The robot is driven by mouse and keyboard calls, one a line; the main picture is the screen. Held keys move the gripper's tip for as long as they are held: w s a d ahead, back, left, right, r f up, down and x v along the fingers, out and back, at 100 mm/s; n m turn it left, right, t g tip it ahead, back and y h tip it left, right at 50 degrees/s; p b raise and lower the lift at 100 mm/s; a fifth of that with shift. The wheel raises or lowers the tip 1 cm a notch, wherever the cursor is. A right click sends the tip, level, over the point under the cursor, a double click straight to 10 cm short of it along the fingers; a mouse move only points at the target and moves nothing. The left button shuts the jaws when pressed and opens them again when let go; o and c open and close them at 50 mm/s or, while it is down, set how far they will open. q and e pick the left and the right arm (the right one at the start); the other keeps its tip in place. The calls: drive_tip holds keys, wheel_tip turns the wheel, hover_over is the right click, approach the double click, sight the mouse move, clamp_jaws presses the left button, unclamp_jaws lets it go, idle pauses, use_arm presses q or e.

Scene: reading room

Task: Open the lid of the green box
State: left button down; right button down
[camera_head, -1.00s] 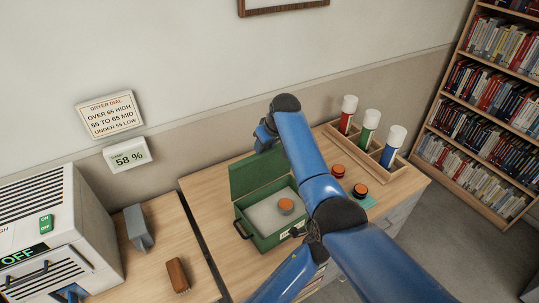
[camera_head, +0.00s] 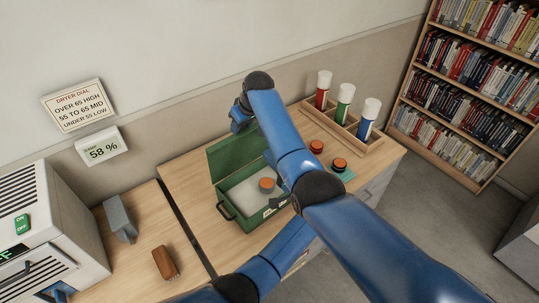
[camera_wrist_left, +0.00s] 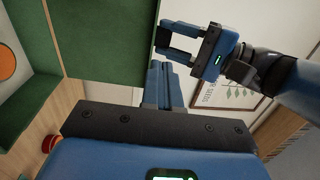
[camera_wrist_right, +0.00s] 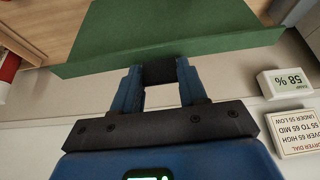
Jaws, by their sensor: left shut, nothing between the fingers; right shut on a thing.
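The green box (camera_head: 249,213) stands on the wooden desk with its lid (camera_head: 228,153) raised at the back, roughly upright. A jar with an orange top (camera_head: 267,184) sits on the pale filling inside. My right gripper (camera_head: 240,116) is shut on the dark tab (camera_wrist_right: 159,70) at the lid's edge; the left wrist view shows this grip too. My left gripper (camera_wrist_left: 163,70) is shut and empty, beside the lid in its wrist view. In the head view it is mostly hidden behind my right arm, near the box's right side.
Two orange-topped jars (camera_head: 316,146) stand right of the box, one on a teal mat. Behind them is a wooden rack (camera_head: 341,128) with red, green and blue tubes. A dryer (camera_head: 55,225), grey block (camera_head: 120,219) and brown brush (camera_head: 165,262) are at the left.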

sight(241, 129)
use_arm(q)
drive_tip(key=x, duration=1.2)
drive_tip(key=shift+w+a+r, duration=0.15)
drive_tip(key=shift+w+a, duration=0.3)
drive_tip(key=shift+w, duration=0.2)
use_arm(e)
drive_tip(key=shift+f, duration=0.15)
drive_tip(key=c, duration=1)
unclamp_jaws()
drive_tip(key=shift+d, duration=0.1)
drive_tip(key=o, duration=0.4)
drive_tip(key=shift+r, duration=0.2)
